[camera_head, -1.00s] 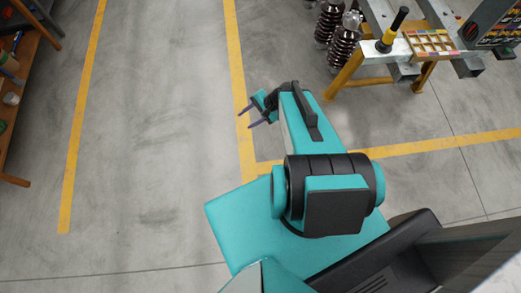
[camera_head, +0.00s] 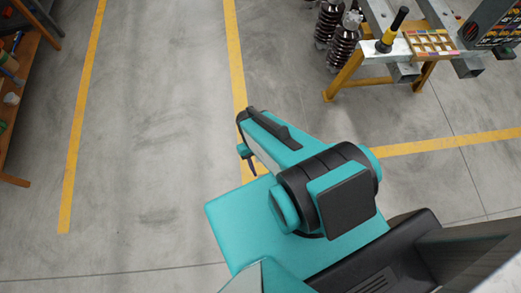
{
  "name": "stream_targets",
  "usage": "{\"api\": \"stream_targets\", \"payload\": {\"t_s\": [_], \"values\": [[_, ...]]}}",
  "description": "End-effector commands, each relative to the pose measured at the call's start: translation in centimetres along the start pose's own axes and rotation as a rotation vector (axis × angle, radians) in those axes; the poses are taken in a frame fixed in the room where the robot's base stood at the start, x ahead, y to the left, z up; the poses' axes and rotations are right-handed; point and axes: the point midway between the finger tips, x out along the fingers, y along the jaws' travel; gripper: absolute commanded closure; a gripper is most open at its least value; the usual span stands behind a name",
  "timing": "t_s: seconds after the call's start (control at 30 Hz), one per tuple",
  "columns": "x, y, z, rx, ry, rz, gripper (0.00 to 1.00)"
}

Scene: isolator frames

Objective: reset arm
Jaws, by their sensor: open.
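My arm, teal and black, is folded above my teal base in the head view. My gripper (camera_head: 250,165) shows at the arm's far end, over the yellow floor line near the base's front edge. Only a dark finger and a small teal part of it are visible; the arm link hides the rest. It is open, and I see nothing held in it.
A wooden shelf (camera_head: 22,85) is at the left edge. The grey floor between is clear.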

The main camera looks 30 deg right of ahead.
Motion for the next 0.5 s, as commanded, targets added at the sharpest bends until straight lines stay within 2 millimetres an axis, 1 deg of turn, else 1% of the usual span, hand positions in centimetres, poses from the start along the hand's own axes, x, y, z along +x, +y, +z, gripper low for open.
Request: {"api": "stream_targets", "payload": {"t_s": [0.27,0.37,0.5], "values": [[0.1,0.0,-0.1,0.002,0.001,-0.002,0.57],[0.6,0.0,-0.3,0.002,0.000,-0.003,0.57],[1.9,0.0,-0.9,0.001,-0.004,-0.003,0.57]]}}
